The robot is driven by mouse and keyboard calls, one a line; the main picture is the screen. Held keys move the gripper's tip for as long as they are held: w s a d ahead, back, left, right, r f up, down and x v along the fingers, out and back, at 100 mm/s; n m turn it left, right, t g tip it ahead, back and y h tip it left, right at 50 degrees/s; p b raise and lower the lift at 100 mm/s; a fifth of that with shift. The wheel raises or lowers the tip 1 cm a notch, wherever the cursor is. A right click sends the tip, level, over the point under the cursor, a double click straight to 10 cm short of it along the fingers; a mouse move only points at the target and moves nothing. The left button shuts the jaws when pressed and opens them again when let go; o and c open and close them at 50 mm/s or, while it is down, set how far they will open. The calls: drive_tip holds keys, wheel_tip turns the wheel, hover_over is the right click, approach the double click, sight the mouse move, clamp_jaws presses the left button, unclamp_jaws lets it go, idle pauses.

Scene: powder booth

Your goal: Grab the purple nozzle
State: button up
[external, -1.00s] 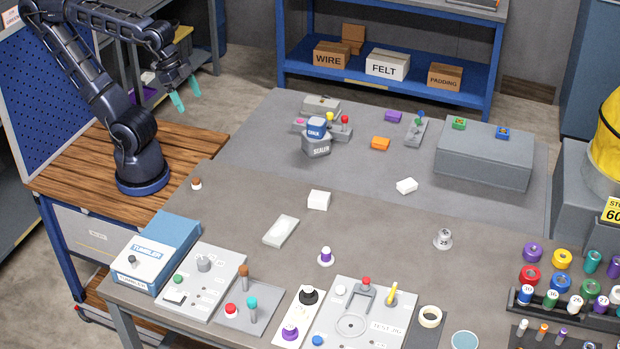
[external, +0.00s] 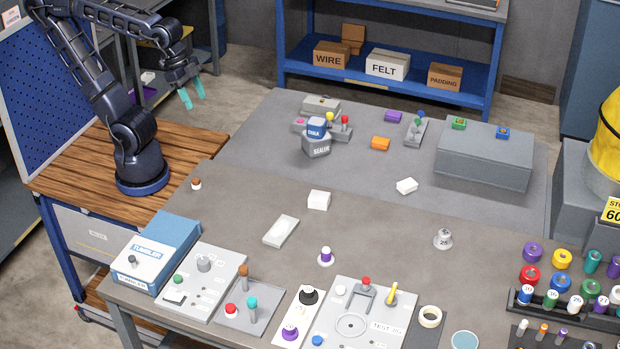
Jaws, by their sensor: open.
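My gripper (external: 193,97) is open and empty, its two teal fingers pointing down, in the upper left of the external view. It hangs in the air beyond the wooden bench, well away from the grey table's parts. A small white and purple piece (external: 326,257) stands upright alone near the table's middle and may be the purple nozzle. Other purple parts are a round purple knob (external: 290,332) on a white plate at the front and a purple ring-shaped part (external: 532,252) at the right. I cannot tell for certain which one is the nozzle.
A white block (external: 319,200) and a pale flat block (external: 281,231) lie near the white and purple piece. A test jig (external: 378,333) and a blue tumbler box (external: 160,250) stand along the front. A grey box (external: 484,160) stands behind. The table's centre right is mostly clear.

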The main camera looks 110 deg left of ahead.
drive_tip(key=w+d+r+m+g+h, duration=0.1)
drive_tip(key=w+d+m, duration=0.1)
drive_tip(key=w, duration=0.5)
drive_tip(key=w+d+m, duration=0.1)
drive_tip(key=w+m, duration=0.2)
drive_tip(key=w, duration=0.4)
drive_tip(key=m+g+h, duration=0.3)
drive_tip(key=m, duration=0.8)
hover_over(327, 248)
drive_tip(key=a, duration=0.4)
wheel_tip(327, 248, down, 20)
drive_tip(key=x, duration=0.5)
drive_tip(key=shift+s+f, duration=0.35)
drive_tip(key=shift+x, duration=2.55)
drive_tip(key=shift+w+a, duration=0.1)
drive_tip(key=shift+w, duration=0.05)
drive_tip(key=c, duration=1.1)
drive_tip(key=shift+r, duration=0.1)
